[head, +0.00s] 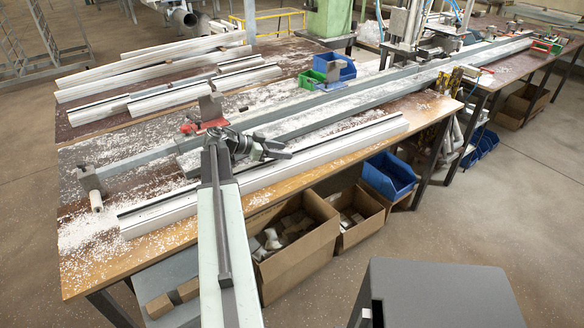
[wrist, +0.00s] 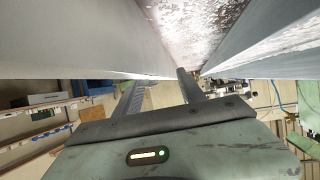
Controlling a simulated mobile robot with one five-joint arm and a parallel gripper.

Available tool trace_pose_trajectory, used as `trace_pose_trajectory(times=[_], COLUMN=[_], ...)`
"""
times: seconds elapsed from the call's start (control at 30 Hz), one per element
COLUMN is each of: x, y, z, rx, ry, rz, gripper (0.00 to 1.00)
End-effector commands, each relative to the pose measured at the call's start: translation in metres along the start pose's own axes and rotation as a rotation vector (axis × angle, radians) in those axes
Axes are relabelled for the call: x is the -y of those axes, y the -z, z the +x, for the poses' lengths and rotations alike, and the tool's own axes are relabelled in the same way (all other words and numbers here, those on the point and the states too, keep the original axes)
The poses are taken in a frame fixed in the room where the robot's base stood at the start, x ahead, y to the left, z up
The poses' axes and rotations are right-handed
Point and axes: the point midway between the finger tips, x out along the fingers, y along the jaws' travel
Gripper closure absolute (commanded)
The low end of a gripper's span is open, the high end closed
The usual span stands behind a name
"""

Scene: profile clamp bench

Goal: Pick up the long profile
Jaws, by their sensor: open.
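A long white profile (head: 330,150) with a dark slot lies along the front edge of the bench, running from front left to back right. My gripper (head: 282,149) is open with its fingers pointing right, over or just behind the middle of this profile; the head view does not show the height gap. My arm hides part of the profile. In the wrist view the two dark fingers (wrist: 160,80) stand apart with nothing visibly held between them. A broad pale face (wrist: 80,40) fills the upper left there; I cannot tell whether the fingers touch it.
A grey clamp rail (head: 330,121) runs behind the profile, with a red clamp (head: 205,126) and a grey stop (head: 91,181). Other white profiles (head: 150,68) lie at the back left. Cardboard boxes (head: 300,250) and a blue bin (head: 390,176) sit below the bench's front edge.

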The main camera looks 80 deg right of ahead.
Motion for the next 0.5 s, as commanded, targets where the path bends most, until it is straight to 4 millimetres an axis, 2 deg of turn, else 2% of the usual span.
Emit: trace_pose_trajectory(times=[0.03,0.1,0.3,0.47,0.5], x=[0.0002,0.0003,0.0002,0.0002,0.0002], y=[-0.0037,-0.0020,0.0004,0.0005,0.0005], z=[0.0117,0.0190,0.0190,0.0191,0.0191], rx=[0.000,0.000,0.000,0.001,0.001], ry=[-0.002,0.000,0.001,0.001,0.000], rz=[0.001,0.001,0.001,0.001,0.001], gripper=[0.53,0.53,0.53,0.98,1.00])
